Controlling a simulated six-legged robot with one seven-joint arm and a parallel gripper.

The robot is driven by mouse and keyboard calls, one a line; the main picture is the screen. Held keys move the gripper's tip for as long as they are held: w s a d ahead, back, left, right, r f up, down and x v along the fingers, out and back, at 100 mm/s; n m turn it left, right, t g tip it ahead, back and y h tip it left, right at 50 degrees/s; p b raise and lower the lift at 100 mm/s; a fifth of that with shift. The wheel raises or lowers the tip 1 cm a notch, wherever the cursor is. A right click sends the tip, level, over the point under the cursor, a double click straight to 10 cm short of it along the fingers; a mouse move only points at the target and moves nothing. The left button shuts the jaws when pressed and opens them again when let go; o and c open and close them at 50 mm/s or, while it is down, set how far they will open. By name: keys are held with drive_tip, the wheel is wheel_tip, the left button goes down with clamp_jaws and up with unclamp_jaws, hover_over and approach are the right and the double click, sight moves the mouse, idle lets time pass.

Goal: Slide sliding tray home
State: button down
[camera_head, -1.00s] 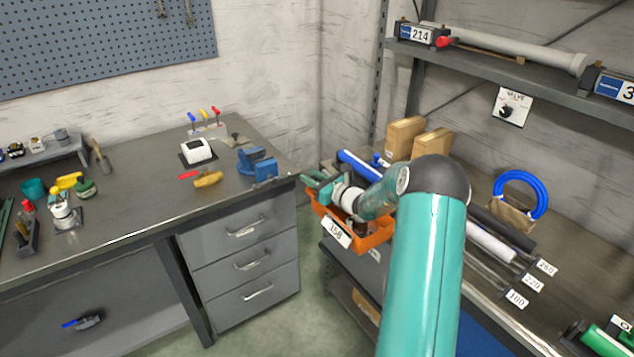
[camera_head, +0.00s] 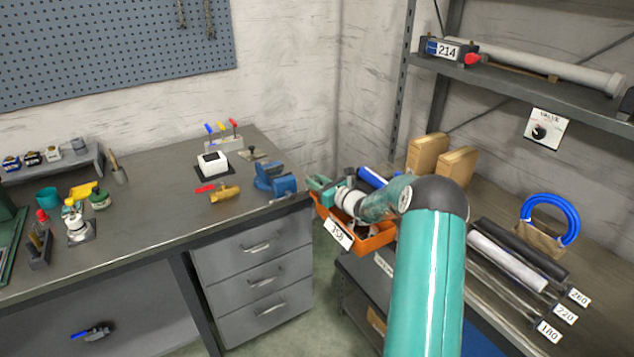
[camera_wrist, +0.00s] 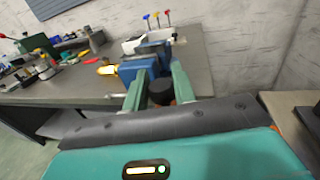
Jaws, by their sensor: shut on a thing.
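The sliding tray looks to be the orange tray (camera_head: 375,243), with a white number label on its front, at the left end of the right-hand shelf unit. My gripper (camera_head: 322,186) is over its left end, beside the bench corner. In the wrist view my gripper (camera_wrist: 158,92) has its two green fingers closed around a dark round knob (camera_wrist: 161,91). A little orange shows behind it. I cannot tell how the knob joins the tray. My wrist and forearm hide much of the tray's inside and right side.
The grey bench (camera_head: 150,215) with drawers stands close on the left, with a blue vise (camera_head: 275,180) near its corner. Cardboard boxes (camera_head: 428,153), tubes (camera_head: 505,260) and a blue ring (camera_head: 550,215) are on the right shelf. Floor shows between bench and shelf.

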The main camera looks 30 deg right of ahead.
drive_tip(key=shift+w+r, duration=0.15)
drive_tip(key=shift+r, duration=0.05)
drive_tip(key=c, duration=1.6)
unclamp_jaws()
drive_tip(key=o, duration=0.4)
drive_tip(key=shift+w+f, duration=0.15)
drive_tip(key=shift+o, duration=0.2)
drive_tip(key=shift+s, duration=0.2)
drive_tip(key=v, duration=1.4)
